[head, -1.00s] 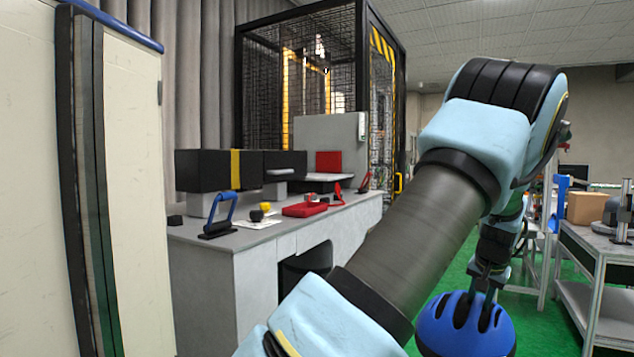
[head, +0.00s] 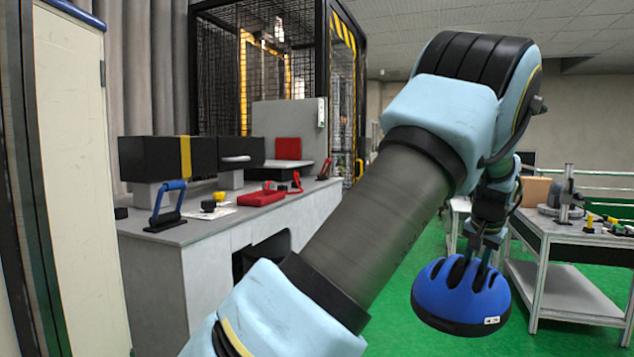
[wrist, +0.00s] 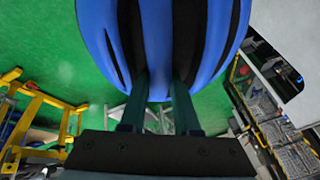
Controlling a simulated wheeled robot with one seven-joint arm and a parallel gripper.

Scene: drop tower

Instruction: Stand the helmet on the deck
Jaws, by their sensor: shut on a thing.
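The blue helmet (head: 458,296) with black vents and a dark lower rim hangs from my gripper (head: 474,262), dome up and slightly tilted, above the green floor. My gripper is shut on the top of the helmet. In the wrist view the helmet (wrist: 165,35) fills the top middle, with the two fingers of my gripper (wrist: 160,100) reaching into its vents. I cannot tell for sure which surface is the deck.
A grey counter (head: 195,236) at left bears a blue-handled clamp (head: 167,205), a red tray (head: 262,197) and a black box beam (head: 155,160). A grey workbench (head: 575,233) with tools stands at right. A black mesh cage (head: 285,60) is behind. Green floor is clear between.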

